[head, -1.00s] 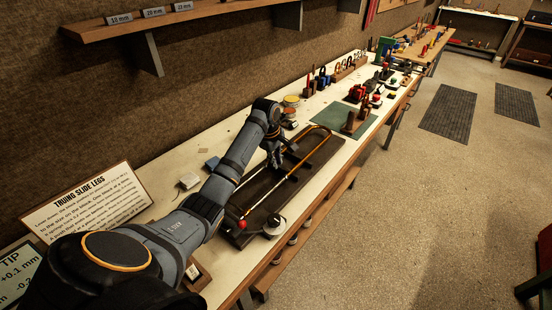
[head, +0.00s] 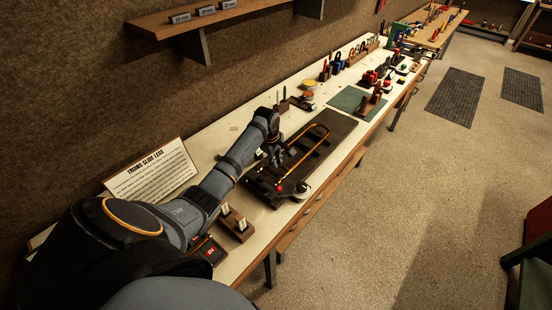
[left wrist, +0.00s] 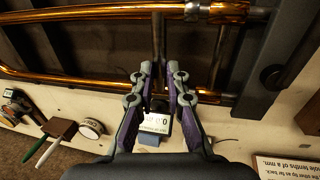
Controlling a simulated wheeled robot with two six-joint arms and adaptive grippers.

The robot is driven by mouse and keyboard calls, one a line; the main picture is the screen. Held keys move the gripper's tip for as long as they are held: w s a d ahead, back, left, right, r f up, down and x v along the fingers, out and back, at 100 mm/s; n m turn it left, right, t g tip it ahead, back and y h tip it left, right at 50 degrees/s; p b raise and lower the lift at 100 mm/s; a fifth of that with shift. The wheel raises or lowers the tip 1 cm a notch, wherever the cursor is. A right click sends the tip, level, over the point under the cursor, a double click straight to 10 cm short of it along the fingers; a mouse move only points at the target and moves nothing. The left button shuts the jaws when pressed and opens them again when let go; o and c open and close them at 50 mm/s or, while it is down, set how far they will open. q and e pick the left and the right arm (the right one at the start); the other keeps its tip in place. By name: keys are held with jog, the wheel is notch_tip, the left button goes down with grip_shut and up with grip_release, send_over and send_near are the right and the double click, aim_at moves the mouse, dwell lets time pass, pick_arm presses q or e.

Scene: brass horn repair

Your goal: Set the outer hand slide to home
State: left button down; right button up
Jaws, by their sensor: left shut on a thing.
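The outer hand slide (head: 325,131), a long brass U-shaped tube, lies on a dark board on the bench in the head view, its bow toward the far end. A red tip (head: 279,188) shows near the board's near end. My left gripper (head: 277,155) is over the near part of the slide. In the left wrist view, its fingers (left wrist: 158,78) close around a thin cross-brace (left wrist: 158,38) between the two brass tubes (left wrist: 80,78). The exact contact is partly hidden by the fingers. My right gripper is not in view.
The dark board (head: 343,126) has bare room beyond the bow. A round white-topped device (head: 302,191) stands at its near corner. Wooden blocks (head: 240,225) and a red display (head: 211,251) lie closer. A sign (head: 150,170) stands by the wall; a green mat (head: 347,99) and tools lie farther back.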

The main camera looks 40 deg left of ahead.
pick_arm(q)
jog(key=shift+s+f, duration=0.1)
jog(key=shift+s, duration=0.05)
jog(key=c, duration=1.4)
grip_release()
jog(key=shift+s, duration=0.15)
jog(key=shift+o, duration=0.2)
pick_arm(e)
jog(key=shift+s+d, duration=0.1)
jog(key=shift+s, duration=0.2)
pick_arm(q)
jog(key=shift+r, duration=0.25)
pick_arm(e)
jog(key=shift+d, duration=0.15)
pick_arm(q)
notch_tip(320, 180, up, 12)
jog(key=s, duration=0.2)
jog(key=shift+s+f, duration=0.15)
jog(key=shift+f, duration=0.1)
jog(key=shift+a, duration=0.1)
